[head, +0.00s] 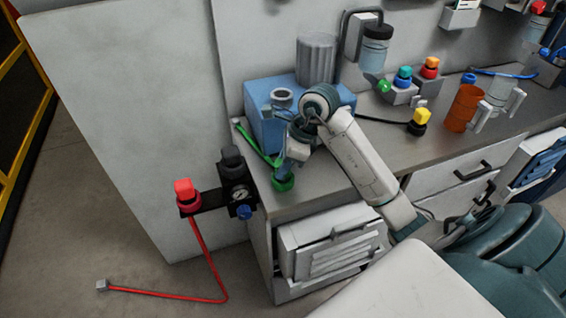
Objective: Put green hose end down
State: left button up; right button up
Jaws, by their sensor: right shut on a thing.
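The green hose end (283,184) is at the front left corner of the grey workbench (340,187). The green hose (252,140) runs from it up and left to the side of a blue box. My right gripper (287,167) reaches in from the right, points down and is shut on the green hose end. The gripper's wrist hides part of the fingers. I cannot tell whether the hose end touches the bench top. My left gripper is not in view.
The blue box (262,101) stands just behind my right gripper, with a grey ribbed cylinder (316,58) behind it. A gauge unit (239,190) and a red-capped fitting (186,195) are left of the bench. A yellow-capped connector (420,120) and orange cup (464,108) stand farther right.

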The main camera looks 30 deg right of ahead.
jog(key=o, duration=1.1)
jog(key=shift+c, duration=0.2)
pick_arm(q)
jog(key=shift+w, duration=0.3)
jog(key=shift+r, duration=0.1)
pick_arm(e)
jog(key=shift+r+p, duration=0.15)
jog(key=shift+p, duration=0.15)
jog(key=b+v, duration=0.1)
jog(key=v, duration=0.3)
jog(key=shift+d+r, duration=0.2)
jog(key=shift+r, duration=0.05)
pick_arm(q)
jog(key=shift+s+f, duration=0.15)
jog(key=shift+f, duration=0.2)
pick_arm(e)
jog(key=v, duration=0.7)
jog(key=shift+r, duration=0.2)
